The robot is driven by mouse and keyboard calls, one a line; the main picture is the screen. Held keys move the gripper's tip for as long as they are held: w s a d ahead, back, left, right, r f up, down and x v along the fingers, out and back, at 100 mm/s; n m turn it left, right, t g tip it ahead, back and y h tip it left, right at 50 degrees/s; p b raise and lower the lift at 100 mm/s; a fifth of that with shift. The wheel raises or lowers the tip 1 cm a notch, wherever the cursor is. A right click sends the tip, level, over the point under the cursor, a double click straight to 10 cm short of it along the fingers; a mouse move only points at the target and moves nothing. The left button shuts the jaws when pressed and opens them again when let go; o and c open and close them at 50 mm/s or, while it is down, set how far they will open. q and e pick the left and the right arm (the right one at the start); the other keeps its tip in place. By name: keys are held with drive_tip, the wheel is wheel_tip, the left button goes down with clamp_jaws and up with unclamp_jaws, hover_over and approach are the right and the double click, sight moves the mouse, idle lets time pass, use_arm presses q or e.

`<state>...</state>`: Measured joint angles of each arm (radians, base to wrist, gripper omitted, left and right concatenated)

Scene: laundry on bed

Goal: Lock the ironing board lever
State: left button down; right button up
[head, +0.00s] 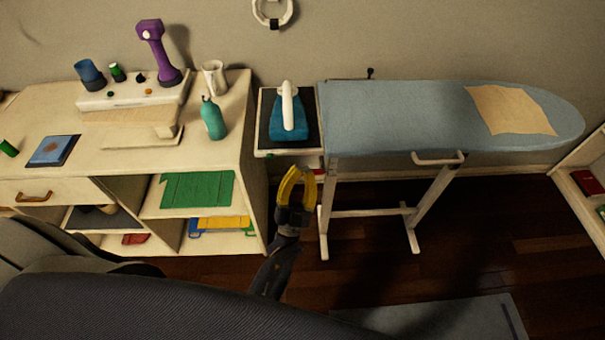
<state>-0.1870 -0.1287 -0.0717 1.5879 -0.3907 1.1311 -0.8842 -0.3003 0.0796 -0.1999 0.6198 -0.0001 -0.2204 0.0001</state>
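The ironing board (400,118) has a blue-grey cover and stands on white legs, right of centre. A white bar-shaped handle (438,160), which looks like the lever, sits under its front edge. My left gripper (301,171) has yellow fingers, spread apart with nothing visible between them. It is left of the board's left leg and well left of the handle, touching neither as far as I can tell. My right gripper is not in view.
A teal iron (289,128) stands on a dark rest at the board's left end. A tan cloth (509,109) lies on the board. A cream cabinet (216,152) holding a teal bottle (213,119) stands left. Dark floor (375,262) is open below the board.

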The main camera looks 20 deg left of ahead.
use_arm(q)
drive_tip(key=s+d+f, duration=0.3)
drive_tip(key=s+f, duration=0.2)
drive_tip(key=s, duration=0.1)
drive_tip(key=shift+s, duration=0.25)
idle(0.3)
drive_tip(key=shift+f, duration=0.1)
idle(0.3)
